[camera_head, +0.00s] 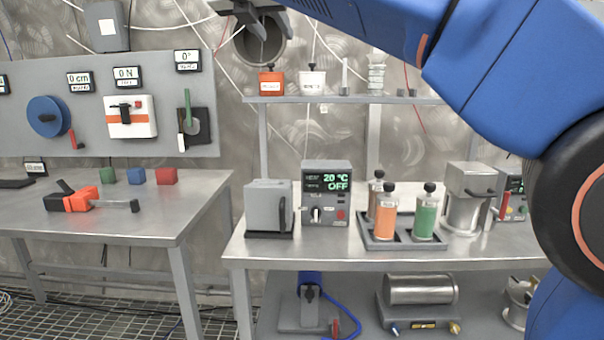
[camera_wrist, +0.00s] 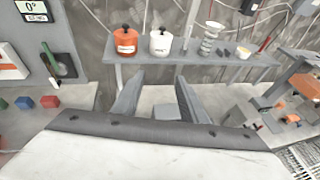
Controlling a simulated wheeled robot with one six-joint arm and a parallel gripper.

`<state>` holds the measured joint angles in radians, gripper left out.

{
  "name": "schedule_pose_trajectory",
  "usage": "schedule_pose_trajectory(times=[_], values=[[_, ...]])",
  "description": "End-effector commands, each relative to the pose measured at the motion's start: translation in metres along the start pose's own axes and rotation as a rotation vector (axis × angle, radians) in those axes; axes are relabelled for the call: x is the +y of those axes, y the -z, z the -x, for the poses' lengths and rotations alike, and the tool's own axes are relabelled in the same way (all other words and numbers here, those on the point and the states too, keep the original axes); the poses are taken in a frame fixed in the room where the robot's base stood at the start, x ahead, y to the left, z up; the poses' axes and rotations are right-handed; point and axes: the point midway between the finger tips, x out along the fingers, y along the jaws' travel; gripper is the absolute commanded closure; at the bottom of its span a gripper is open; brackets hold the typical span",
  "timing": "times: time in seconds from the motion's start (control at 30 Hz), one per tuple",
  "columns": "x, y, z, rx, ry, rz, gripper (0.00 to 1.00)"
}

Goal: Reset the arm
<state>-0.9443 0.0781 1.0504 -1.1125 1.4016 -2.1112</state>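My blue arm (camera_head: 480,60) reaches in from the right and across the top of the head view. My gripper (camera_head: 252,28) is at the top of that view, above and in front of the shelf, partly cut off by the picture edge. In the wrist view the two grey fingers of my gripper (camera_wrist: 156,98) stand apart with nothing held between them. A grey box on the bench shows beyond them.
The right bench (camera_head: 290,251) holds a grey box (camera_head: 268,208), a heater showing 20 °C OFF (camera_head: 326,193) and capped bottles (camera_head: 425,215). The shelf (camera_head: 330,99) carries an orange pot (camera_head: 271,83) and a white pot (camera_head: 312,83). The left table (camera_head: 150,223) holds coloured blocks.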

Motion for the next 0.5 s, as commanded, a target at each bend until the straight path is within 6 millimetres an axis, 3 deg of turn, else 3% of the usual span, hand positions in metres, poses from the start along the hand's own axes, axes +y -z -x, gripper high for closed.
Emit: schedule_pose_trajectory(times=[0.33,0.5], values=[[-0.035,0.021,-0.022,0.058,0.015,-0.129,0.61],[-0.063,0.04,-0.037,0.105,0.034,-0.238,0.61]])
